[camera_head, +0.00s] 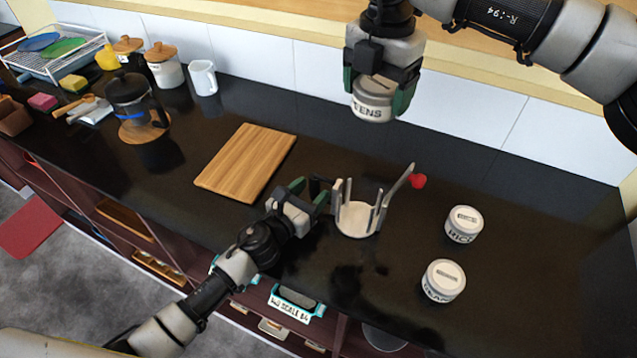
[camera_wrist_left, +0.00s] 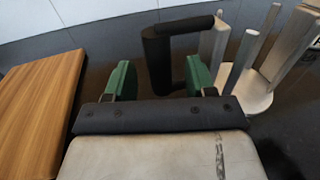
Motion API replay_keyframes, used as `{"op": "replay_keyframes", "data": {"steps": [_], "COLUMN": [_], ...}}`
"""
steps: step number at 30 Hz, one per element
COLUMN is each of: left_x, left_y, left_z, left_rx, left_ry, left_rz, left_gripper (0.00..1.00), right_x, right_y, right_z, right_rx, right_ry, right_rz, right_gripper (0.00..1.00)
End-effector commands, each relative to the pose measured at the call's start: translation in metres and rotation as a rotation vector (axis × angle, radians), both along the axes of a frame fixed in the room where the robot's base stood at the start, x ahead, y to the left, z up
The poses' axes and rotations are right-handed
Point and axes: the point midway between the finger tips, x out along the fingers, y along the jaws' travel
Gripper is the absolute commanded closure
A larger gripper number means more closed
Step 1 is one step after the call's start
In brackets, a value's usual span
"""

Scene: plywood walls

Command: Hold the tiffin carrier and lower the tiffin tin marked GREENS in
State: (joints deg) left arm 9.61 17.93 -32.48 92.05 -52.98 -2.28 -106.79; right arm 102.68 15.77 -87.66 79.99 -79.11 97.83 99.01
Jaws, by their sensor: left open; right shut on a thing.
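The tiffin carrier (camera_head: 357,219) stands upright on the dark counter, a round pale base with several uprights and a taller slanted arm. No tin sits in it. It also shows in the left wrist view (camera_wrist_left: 254,92), with its black handle (camera_wrist_left: 158,60) toward me. My left gripper (camera_head: 314,190) is open, with its green fingers (camera_wrist_left: 160,78) on either side of the handle; I cannot tell whether they touch it. My right gripper (camera_head: 380,92) is shut on the tin marked GREENS (camera_head: 371,108), its label partly hidden, and holds it upright high above and behind the carrier.
Two more lidded tins (camera_head: 463,225) (camera_head: 442,281) stand right of the carrier. A red knob (camera_head: 418,181) is by the slanted arm's tip. A wooden board (camera_head: 246,163) lies left of the carrier. A French press (camera_head: 134,103), jars and a dish rack (camera_head: 55,58) are far left.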

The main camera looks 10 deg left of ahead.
Motion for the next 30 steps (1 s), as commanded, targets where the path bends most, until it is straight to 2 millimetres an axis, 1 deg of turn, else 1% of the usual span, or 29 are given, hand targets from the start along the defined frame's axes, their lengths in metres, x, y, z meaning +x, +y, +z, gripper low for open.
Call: {"op": "replay_keyframes", "data": {"steps": [1,3,7,12,18,19,27,29,30], "left_x": [0.008,0.016,0.026,0.031,0.031,0.031,0.031,0.031,0.030], "left_y": [-0.005,-0.009,-0.015,-0.017,-0.017,-0.017,-0.017,-0.017,-0.017], "left_z": [0.001,0.001,0.000,0.000,0.000,0.000,0.000,0.000,0.000], "left_rx": [-0.002,-0.001,0.001,0.001,0.001,0.001,0.001,0.001,0.001], "left_ry": [-0.001,0.000,0.000,0.000,0.000,0.000,0.000,0.000,0.000], "left_rz": [0.000,0.001,0.000,-0.001,0.000,0.000,0.000,0.000,0.000], "left_gripper": [0.45,0.45,0.45,0.45,0.45,0.47,0.88,0.97,1.00], "right_x": [0.000,0.000,0.000,0.000,0.000,0.000,0.000,0.000,0.000], "right_y": [0.000,0.000,0.000,0.000,0.000,0.000,0.000,0.000,0.000], "right_z": [0.001,0.001,0.001,0.001,0.001,0.001,0.001,0.001,0.001], "right_rx": [0.001,0.001,0.001,0.001,0.001,0.001,0.001,0.001,0.001], "right_ry": [-0.001,-0.001,-0.001,-0.001,-0.001,-0.001,-0.001,-0.001,-0.001], "right_rz": [0.000,0.000,0.000,0.000,0.000,0.000,0.000,0.000,0.000], "right_gripper": [0.53,0.53,0.53,0.53,0.53,0.53,0.53,0.53,0.53]}}
